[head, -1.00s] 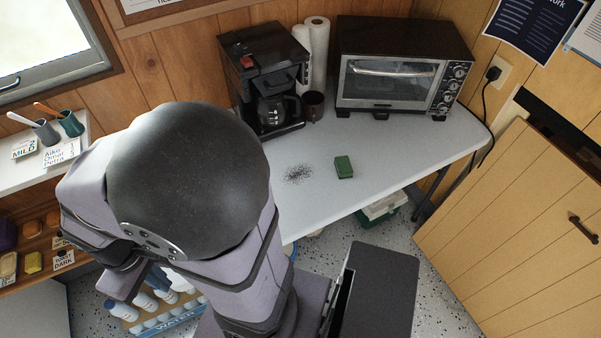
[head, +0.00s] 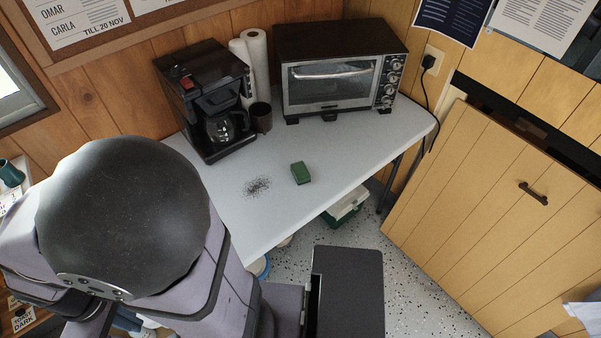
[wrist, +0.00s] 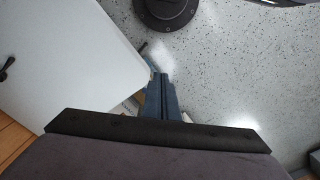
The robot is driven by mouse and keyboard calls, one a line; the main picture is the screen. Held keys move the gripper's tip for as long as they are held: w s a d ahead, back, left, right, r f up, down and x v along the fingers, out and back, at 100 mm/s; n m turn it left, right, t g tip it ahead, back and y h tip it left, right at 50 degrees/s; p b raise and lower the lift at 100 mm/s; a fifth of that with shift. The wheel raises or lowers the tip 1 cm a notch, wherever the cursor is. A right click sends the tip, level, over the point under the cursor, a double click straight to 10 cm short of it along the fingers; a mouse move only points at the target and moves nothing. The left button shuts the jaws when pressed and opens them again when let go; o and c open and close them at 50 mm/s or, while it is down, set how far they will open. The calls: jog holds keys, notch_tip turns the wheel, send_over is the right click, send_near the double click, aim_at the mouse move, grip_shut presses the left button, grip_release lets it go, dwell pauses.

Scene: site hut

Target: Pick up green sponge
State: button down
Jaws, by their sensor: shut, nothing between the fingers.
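The green sponge (head: 300,173) lies on the white table (head: 330,150), right of a patch of dark crumbs (head: 257,186) and in front of the toaster oven. The sponge does not show in the wrist view. My gripper (wrist: 162,82) shows in the wrist view, its two blue-grey fingers together with nothing between them. It is over the speckled floor beside a white surface, well apart from the sponge.
A coffee maker (head: 207,100) with a glass pot, a dark mug (head: 261,117) and paper towel rolls (head: 256,62) stand at the table's back left. A toaster oven (head: 340,68) stands at the back right. A wooden door panel (head: 490,210) stands at right.

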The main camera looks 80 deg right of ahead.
jog(key=c, duration=0.6)
grip_release()
jog(key=shift+o, duration=0.2)
jog(key=shift+d, duration=0.1)
jog(key=w+d+n+h, duration=0.1)
jog(key=w+d, duration=0.2)
jog(key=d, duration=0.5)
jog(key=w+d+n, duration=0.1)
jog(key=w+d, duration=0.2)
jog(key=d, duration=0.5)
jog(key=s+d+f+n+b, duration=0.1)
jog(key=s+d, duration=0.1)
jog(key=d, duration=0.6)
jog(key=s+d+f, duration=0.2)
jog(key=d, duration=0.6)
jog(key=n+g+b, duration=0.1)
jog(key=n+g, duration=0.2)
send_over(299, 170)
jog(key=w+a, duration=0.1)
jog(key=w, duration=0.1)
notch_tip(299, 170, down, 6)
jog(key=shift+h, duration=0.3)
jog(key=shift+p+x, duration=1)
jog(key=shift+x, duration=2.5)
